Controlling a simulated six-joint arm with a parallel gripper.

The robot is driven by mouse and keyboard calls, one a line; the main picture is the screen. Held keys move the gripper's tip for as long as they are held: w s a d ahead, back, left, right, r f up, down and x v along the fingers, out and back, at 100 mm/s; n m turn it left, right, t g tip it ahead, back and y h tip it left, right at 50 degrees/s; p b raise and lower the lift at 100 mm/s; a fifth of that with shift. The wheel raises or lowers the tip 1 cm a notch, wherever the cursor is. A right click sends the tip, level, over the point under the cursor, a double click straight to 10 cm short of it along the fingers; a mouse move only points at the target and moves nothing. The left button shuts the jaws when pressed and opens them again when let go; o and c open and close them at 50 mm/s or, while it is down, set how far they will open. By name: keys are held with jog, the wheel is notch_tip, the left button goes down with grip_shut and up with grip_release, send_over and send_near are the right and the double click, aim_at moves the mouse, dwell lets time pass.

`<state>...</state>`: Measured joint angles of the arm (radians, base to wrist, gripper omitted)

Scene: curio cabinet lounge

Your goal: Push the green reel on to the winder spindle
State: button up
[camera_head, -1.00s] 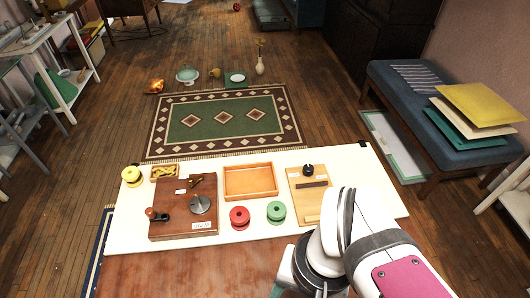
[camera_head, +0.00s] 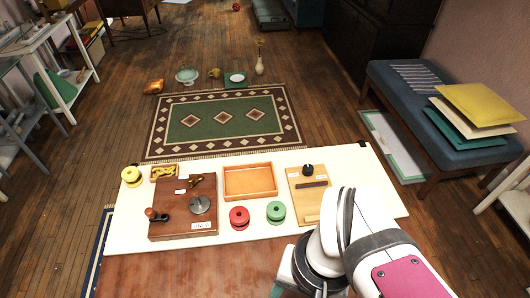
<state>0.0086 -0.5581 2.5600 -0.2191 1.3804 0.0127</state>
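The green reel (camera_head: 275,211) stands on the white tabletop, just right of the red reel (camera_head: 239,217). The winder is a dark brown wooden board (camera_head: 172,232) left of the reels, with a grey round plate (camera_head: 200,204) and a crank with a dark knob (camera_head: 153,214). The spindle itself is too small to make out at the plate; no reel sits there. My white arm comes in at the lower right, and its end with my gripper is not visible. The green reel stands apart from the arm.
An empty orange wooden tray (camera_head: 250,182) lies behind the reels. A lighter board (camera_head: 309,207) with a black knob is to the right. A yellow reel (camera_head: 132,176) and a small box of yellow pieces (camera_head: 164,172) are at the back left. The brown front table area is clear.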

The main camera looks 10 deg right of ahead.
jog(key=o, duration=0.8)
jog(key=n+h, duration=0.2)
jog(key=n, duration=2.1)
send_over(276, 210)
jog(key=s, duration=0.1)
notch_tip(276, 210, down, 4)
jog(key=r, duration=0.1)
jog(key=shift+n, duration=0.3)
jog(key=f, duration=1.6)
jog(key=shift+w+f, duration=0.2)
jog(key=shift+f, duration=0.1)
